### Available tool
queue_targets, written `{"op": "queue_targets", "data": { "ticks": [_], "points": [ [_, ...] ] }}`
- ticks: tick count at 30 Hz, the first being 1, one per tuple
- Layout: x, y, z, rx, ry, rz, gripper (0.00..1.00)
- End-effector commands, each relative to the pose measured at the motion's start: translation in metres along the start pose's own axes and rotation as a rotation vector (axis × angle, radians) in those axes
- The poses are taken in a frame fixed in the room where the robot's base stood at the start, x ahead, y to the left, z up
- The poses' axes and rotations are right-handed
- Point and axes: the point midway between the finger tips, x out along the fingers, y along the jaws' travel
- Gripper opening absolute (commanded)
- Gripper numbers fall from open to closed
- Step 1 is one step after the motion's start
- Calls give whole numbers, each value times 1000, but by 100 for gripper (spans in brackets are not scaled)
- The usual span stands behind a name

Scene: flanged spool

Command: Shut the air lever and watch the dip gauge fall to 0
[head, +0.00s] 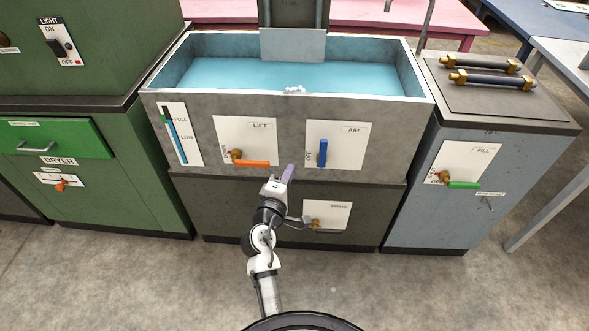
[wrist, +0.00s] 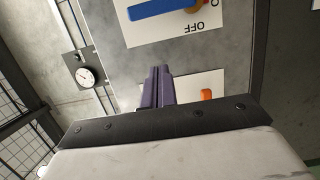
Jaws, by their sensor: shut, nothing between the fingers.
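The blue AIR lever (head: 322,152) stands upright on its white panel on the front of the grey tank. Part of the same blue lever (wrist: 160,9) shows at the top of the wrist view, with the word OFF printed upside down below it. My gripper (head: 289,172) is below and left of the AIR panel, apart from the lever. Its purple fingers (wrist: 157,84) are together and empty. A small round dial (wrist: 86,77) on a dark plate shows at left in the wrist view. I cannot read its label or value, so cannot tell whether it is the dip gauge.
The orange LIFT lever (head: 255,163) lies level, left of the AIR panel. A FULL/LOW level strip (head: 181,134) is at the tank's left. A lower panel with a brass valve (head: 316,223) is below. The green FILL lever (head: 463,185) is on the right cabinet.

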Motion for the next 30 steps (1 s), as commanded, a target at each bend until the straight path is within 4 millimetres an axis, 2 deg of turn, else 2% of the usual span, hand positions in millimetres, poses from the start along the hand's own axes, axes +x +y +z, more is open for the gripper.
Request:
{"op": "queue_targets", "data": {
  "ticks": [6, 11, 15, 19, 30],
  "points": [
    [48, 4, 0, 1, -2, 2, 0],
    [81, 4, 0, 2, -1, 1, 0],
    [84, 4, 23, 0, -3, -1, 0],
    [87, 2, 34, 1, -1, -1, 0],
    [88, 0, 39, 1, 0, 0, 0]
  ]
}}
